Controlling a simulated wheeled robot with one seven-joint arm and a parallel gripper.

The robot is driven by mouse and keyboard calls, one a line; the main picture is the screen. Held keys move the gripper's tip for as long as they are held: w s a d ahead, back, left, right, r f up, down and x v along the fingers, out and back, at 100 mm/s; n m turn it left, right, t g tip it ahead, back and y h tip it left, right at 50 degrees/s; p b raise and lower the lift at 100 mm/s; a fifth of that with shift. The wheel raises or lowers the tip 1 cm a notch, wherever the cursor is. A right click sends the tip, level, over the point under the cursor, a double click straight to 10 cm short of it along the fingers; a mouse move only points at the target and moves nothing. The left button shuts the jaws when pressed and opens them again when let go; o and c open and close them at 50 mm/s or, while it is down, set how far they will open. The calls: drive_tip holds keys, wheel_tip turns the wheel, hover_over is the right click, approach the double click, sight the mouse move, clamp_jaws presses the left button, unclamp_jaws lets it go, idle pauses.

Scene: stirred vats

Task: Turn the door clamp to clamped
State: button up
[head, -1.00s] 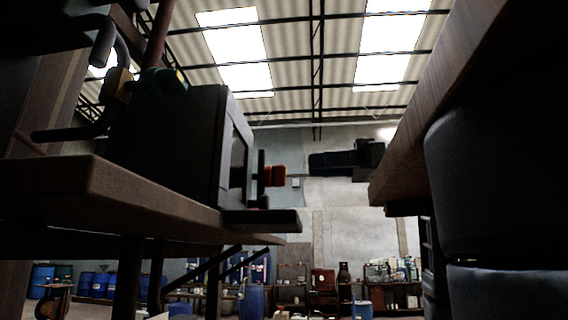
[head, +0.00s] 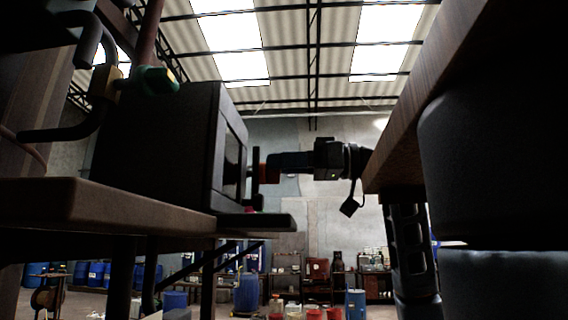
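A dark box-shaped unit (head: 165,150) with a framed front door (head: 232,165) stands on a brown shelf at the left. A dark upright bar (head: 255,180) stands just in front of the door, and the orange-red clamp handle (head: 262,172) shows beside it. My gripper (head: 272,162) reaches in from the right, held level. Its dark blue-grey finger end overlaps the handle and hides most of it. I cannot tell if it touches, or if the fingers are open or closed around it, because I see the gripper side-on.
The shelf edge (head: 110,208) runs below the unit. A thick pipe with a green fitting (head: 158,80) is at the upper left. A wooden slab (head: 425,110) is close on the right. Blue drums (head: 247,295) stand far back along the wall.

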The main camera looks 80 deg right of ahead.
clamp_jaws()
drive_tip(key=n+b, duration=0.2)
drive_tip(key=n, duration=0.1)
drive_tip(key=a+n+b, duration=0.1)
drive_tip(key=n+b, duration=0.1)
drive_tip(key=n, duration=0.1)
drive_tip(key=n+b, duration=0.2)
drive_tip(key=n, duration=0.1)
drive_tip(key=shift+a+f+b, duration=0.2)
drive_tip(key=shift+f+b, duration=0.15)
drive_tip(key=shift+f, duration=0.05)
drive_tip(key=n, duration=0.1)
drive_tip(key=n+b, duration=0.1)
drive_tip(key=n, duration=0.1)
drive_tip(key=n+b, duration=0.1)
drive_tip(key=shift+s+a+f+n, duration=0.1)
drive_tip(key=shift+a+f+n, duration=0.1)
drive_tip(key=shift+f+n, duration=0.15)
drive_tip(key=shift+f+n+b, duration=0.2)
drive_tip(key=shift+n+b, duration=0.85)
drive_tip(key=shift+n, duration=1.1)
